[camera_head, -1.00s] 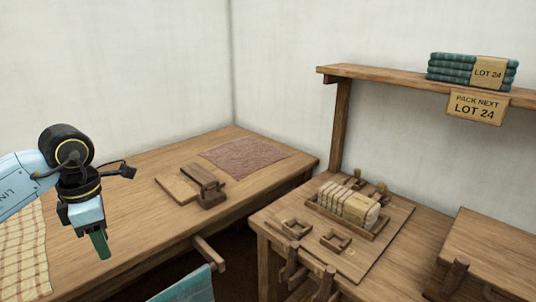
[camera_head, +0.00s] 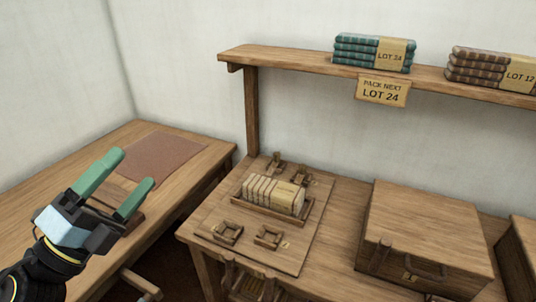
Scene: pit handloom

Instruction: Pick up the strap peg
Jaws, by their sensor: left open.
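My left gripper (camera_head: 132,171) is open and empty, its two green fingers apart and pointing up and right. It is in the air at the left, in front of the left table. I cannot tell for sure which piece is the strap peg. Small wooden pegs (camera_head: 277,162) stand at the back of the board on the middle bench. All of these are well to the right of the gripper. My right gripper is not in view.
A wooden tray (camera_head: 244,205) of pale labelled bundles and two small square frames (camera_head: 227,232) are on the board (camera_head: 262,254). A shelf (camera_head: 300,64) above bears folded cloth stacks and a LOT 24 sign (camera_head: 382,91). A reddish mat (camera_head: 150,158) lies on the left table.

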